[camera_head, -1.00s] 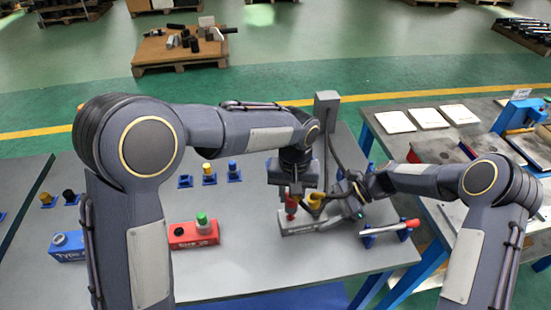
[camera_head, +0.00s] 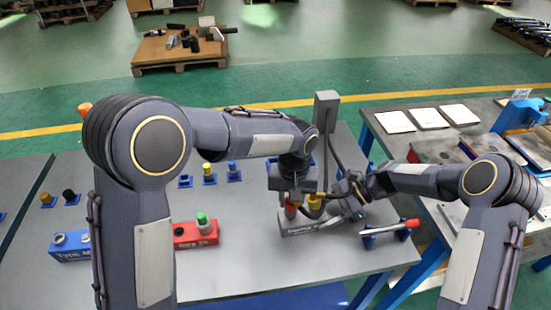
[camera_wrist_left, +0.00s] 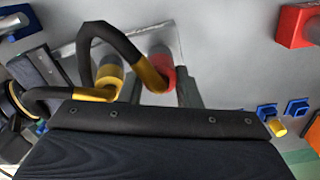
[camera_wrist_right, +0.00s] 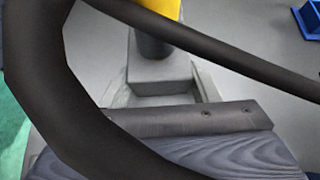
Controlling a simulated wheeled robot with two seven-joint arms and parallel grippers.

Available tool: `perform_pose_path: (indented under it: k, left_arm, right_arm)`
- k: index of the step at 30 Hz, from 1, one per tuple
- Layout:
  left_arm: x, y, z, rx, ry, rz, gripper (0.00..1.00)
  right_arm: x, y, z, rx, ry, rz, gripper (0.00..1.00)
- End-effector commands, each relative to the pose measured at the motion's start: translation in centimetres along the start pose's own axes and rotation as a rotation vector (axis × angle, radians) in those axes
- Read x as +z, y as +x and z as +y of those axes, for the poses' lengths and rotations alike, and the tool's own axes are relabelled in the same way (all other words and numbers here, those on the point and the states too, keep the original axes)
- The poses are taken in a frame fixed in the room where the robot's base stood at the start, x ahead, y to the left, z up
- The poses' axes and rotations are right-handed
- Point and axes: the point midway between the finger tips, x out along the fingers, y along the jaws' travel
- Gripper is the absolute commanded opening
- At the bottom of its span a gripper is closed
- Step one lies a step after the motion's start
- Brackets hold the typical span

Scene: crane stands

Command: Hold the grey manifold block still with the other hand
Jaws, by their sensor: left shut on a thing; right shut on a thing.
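The grey manifold block (camera_head: 300,229) lies on the grey table in the head view, with a red fitting (camera_head: 291,212) and a yellow fitting (camera_head: 315,204) upright on it. My left gripper (camera_head: 292,205) comes down from above and is shut on the red fitting, which shows between its fingers in the left wrist view (camera_wrist_left: 163,66). A black hose (camera_wrist_left: 112,38) with gold ends curves beside it. My right gripper (camera_head: 353,207) is shut on the right end of the block; the block fills the space between its fingers in the right wrist view (camera_wrist_right: 160,86).
A grey post (camera_head: 326,110) stands behind the block. A red block with a green-topped part (camera_head: 196,234), a blue block (camera_head: 70,246) and small blue stands sit to the left. Table is clear in front.

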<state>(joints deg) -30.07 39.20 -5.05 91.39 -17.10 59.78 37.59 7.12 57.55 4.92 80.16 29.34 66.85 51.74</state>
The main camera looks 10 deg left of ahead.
Motion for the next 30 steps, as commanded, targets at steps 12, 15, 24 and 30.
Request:
perform_pose_path:
  k: [12, 15, 24, 30]
  left_arm:
    - [0.01, 0.90, -0.03, -0.001, 0.000, -0.001, 0.33]
    - [0.00, 0.88, -0.02, -0.001, 0.000, -0.001, 0.46]
    - [0.00, 0.86, -0.02, 0.000, 0.000, -0.001, 0.56]
    - [-0.01, 0.77, -0.01, 0.000, 0.000, 0.000, 0.56]
  right_arm:
    - [0.08, -0.01, 0.00, 0.001, -0.001, -0.001, 0.23]
    - [0.08, -0.01, 0.00, 0.001, -0.001, -0.001, 0.23]
    - [0.07, 0.00, 0.00, 0.000, -0.001, -0.001, 0.23]
    - [0.08, -0.01, -0.01, 0.000, -0.001, -0.001, 0.23]
